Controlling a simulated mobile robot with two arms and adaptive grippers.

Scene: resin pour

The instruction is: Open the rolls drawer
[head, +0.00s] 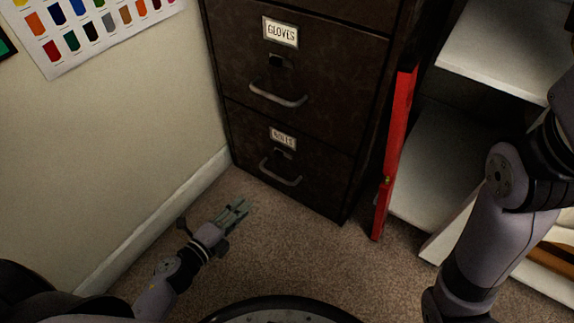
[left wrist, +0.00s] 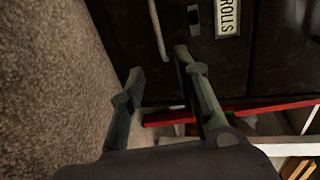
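The rolls drawer (head: 318,177) is the bottom drawer of a dark brown metal cabinet and looks shut, flush with the front. Its curved grey handle (head: 280,173) sits below a small label; the label (left wrist: 228,16) reads ROLLS in the left wrist view. My left gripper (head: 241,208) is low over the carpet, in front and to the left of the handle, apart from it. Its fingers (left wrist: 158,64) are spread and empty, with the handle (left wrist: 157,28) beyond them, roughly in line with the gap. My right gripper is out of view; only my right arm shows.
The gloves drawer (head: 335,88) is shut above. A red spirit level (head: 396,150) leans upright right of the cabinet, beside white shelves (head: 440,150). A wall (head: 110,130) with a colour chart (head: 100,30) stands at left. Carpet (head: 290,240) before the cabinet is clear.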

